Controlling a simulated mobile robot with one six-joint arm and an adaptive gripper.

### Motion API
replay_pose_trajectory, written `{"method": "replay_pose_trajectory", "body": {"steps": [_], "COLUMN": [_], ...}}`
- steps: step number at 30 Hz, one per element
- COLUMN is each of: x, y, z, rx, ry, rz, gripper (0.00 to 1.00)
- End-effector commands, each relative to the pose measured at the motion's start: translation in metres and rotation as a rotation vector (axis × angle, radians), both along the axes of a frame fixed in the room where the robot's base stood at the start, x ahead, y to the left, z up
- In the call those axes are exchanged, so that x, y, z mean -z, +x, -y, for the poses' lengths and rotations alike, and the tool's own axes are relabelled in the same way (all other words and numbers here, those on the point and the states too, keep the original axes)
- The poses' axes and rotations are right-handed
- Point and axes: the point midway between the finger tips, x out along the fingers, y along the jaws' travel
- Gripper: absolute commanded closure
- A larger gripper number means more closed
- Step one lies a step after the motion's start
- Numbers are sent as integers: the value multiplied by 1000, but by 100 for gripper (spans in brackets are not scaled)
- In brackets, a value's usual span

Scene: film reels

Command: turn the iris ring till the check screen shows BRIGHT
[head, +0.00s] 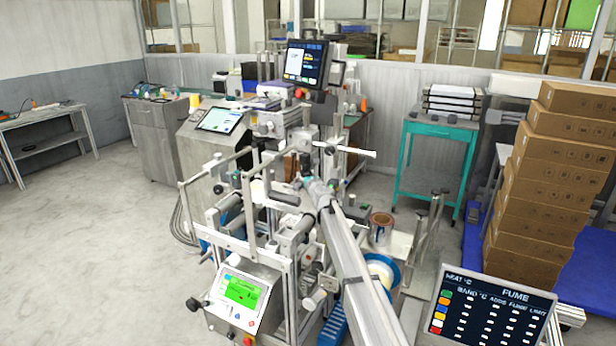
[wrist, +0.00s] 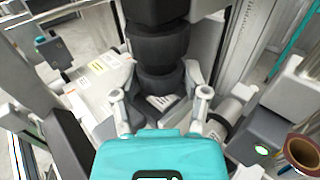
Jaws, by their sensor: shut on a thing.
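In the wrist view, a stepped black cylinder (wrist: 160,45), which looks like the lens with the iris ring, stands at the top centre. My gripper (wrist: 160,82) has one finger on each side of the cylinder's lower black part and is shut on it. Which band is the iris ring itself, and any marks on it, cannot be made out. In the head view, my arm reaches into the machine and the lens is hidden. A lit green screen (head: 240,290) is on the machine's front, and a dark monitor (head: 305,62) stands above. No BRIGHT reading is legible on either.
Metal posts and rollers of the machine crowd close around my arm. A dark FUME board (head: 487,310) stands at the lower right. Stacked cardboard boxes (head: 545,170) and a teal cart (head: 440,130) are on the right. The floor at left is clear.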

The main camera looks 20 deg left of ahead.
Motion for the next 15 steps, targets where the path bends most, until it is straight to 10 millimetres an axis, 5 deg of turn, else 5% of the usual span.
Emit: {"method": "replay_pose_trajectory", "body": {"steps": [8, 9, 15], "x": [0, 0, 0], "y": [1, 1, 0], "z": [-1, 0, -1], "rx": [-4, -4, -4], "ry": [0, 1, 0], "rz": [-1, -1, 0], "gripper": [89, 38, 7]}}
